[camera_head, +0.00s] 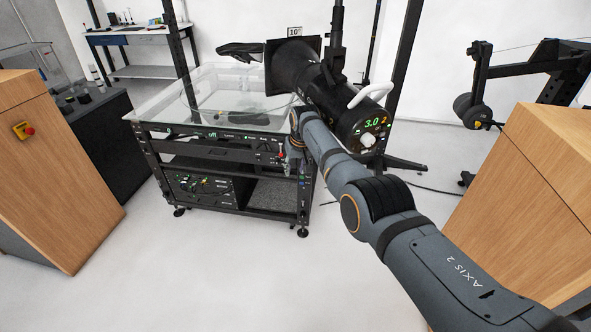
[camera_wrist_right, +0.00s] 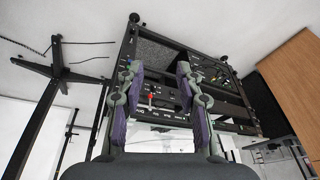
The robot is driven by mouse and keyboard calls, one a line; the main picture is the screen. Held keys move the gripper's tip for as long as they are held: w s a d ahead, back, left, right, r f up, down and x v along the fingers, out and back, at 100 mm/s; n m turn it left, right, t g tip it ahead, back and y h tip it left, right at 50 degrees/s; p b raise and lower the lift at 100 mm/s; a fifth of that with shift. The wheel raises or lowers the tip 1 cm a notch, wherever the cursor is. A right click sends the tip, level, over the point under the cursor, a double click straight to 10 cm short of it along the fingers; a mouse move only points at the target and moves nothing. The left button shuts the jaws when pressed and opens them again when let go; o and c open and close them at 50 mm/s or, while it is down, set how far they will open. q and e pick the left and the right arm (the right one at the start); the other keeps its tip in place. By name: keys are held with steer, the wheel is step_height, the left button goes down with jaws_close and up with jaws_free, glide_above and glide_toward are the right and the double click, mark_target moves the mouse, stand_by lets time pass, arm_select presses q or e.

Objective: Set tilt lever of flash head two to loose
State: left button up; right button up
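Flash head two (camera_head: 345,118), a black cylinder with a green "3.0" and an orange "2" on its rear panel, hangs from a dark pole (camera_head: 337,25) in the head view. A white curved bar (camera_head: 370,94) sticks out of its side. I cannot make out which part is the tilt lever or how it is set. My right arm passes in front of and below the flash head. In the right wrist view my right gripper (camera_wrist_right: 158,88) is open, its purple pads apart, with nothing held. My left gripper is not in view.
A glass-topped turntable cart (camera_head: 225,125) stands left of the flash head. A small red-tipped switch (camera_wrist_right: 152,97) on its front appears between my fingers, apart from them. Wooden cabinets (camera_head: 60,170) flank the floor. Another flash head (camera_head: 472,110) hangs at the right.

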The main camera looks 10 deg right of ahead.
steer(key=shift+s+d+f, duration=0.1)
steer(key=shift+s+f, duration=0.05)
steer(key=shift+f, duration=0.45)
